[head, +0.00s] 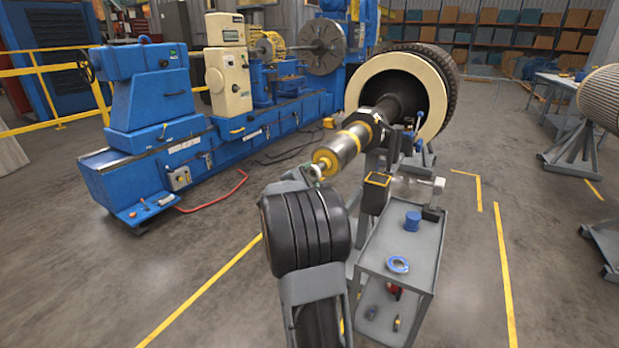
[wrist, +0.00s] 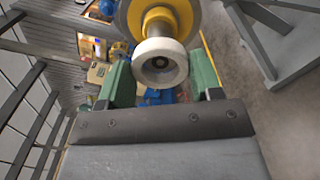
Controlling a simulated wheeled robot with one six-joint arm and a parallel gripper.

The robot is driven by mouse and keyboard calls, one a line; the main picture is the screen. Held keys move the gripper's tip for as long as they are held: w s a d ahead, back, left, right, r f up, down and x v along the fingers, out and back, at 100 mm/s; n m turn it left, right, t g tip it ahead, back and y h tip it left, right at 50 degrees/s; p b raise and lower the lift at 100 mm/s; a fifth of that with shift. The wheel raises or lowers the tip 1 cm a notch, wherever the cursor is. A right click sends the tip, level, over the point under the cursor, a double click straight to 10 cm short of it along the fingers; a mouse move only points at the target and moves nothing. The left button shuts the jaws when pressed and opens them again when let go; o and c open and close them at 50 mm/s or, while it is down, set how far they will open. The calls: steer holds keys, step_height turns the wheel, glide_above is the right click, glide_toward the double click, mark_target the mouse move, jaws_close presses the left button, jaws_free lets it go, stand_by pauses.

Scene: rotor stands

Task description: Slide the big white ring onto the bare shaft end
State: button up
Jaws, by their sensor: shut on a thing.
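The shaft (head: 347,146) sticks out of the big rotor toward me, with a silver body and a yellow end section (head: 325,161). In the wrist view the yellow shaft end (wrist: 158,19) is at the top, just beyond the white ring (wrist: 160,46). My gripper (wrist: 160,78) is shut on the ring, a green finger on each side. The ring faces the shaft end and looks roughly in line with it. I cannot tell whether it touches the shaft or is around its tip. In the head view my gripper (head: 311,175) is at the shaft end, and my arm hides part of it.
The rotor (head: 440,75) with a cream face stands behind the shaft. A grey cart (head: 385,262) at right carries a blue cup (head: 412,221) and a blue-white roll (head: 397,265). A blue lathe (head: 200,150) stands at left.

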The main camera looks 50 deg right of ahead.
mark_target(314, 173)
steer(key=shift+w+d, duration=0.15)
steer(key=shift+d, duration=0.35)
steer(key=shift+b+x, duration=0.3)
steer(key=shift+x, duration=0.5)
steer(key=shift+d+b, duration=0.55)
steer(key=shift+b, duration=0.1)
stand_by(1.2)
steer(key=shift+w+d, duration=0.25)
steer(key=shift+d, duration=0.4)
steer(key=o, duration=1.2)
steer(key=shift+c, duration=0.2)
